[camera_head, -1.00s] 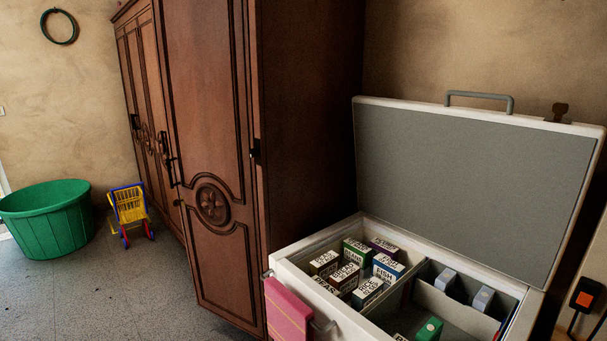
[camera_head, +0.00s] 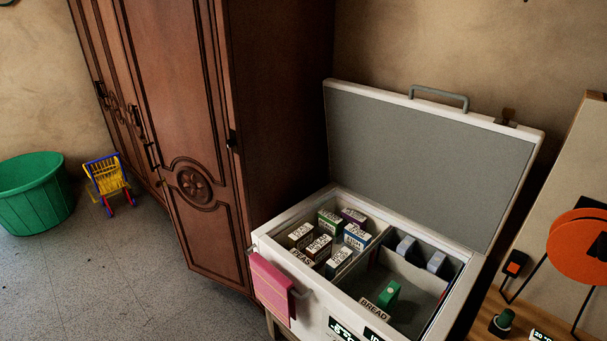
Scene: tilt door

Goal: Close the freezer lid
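The white chest freezer (camera_head: 318,297) stands at the lower right of the head view. Its lid (camera_head: 430,160) is open, raised and leaning back, with the grey inner face toward me. A grey handle (camera_head: 438,97) sits on the lid's top edge, with a small brown latch piece (camera_head: 506,117) to its right. Inside the freezer are several labelled boxes (camera_head: 337,262) in the left compartment and a green item (camera_head: 389,294) in the right one. Neither of my grippers shows in the head view.
A tall wooden wardrobe (camera_head: 185,120) stands left of the freezer. A pink towel (camera_head: 271,286) hangs at the freezer's front left. A green tub (camera_head: 35,195) and a toy cart (camera_head: 108,180) are at the far left. An orange round object (camera_head: 575,247) is at the right. The floor (camera_head: 130,275) at the lower left is clear.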

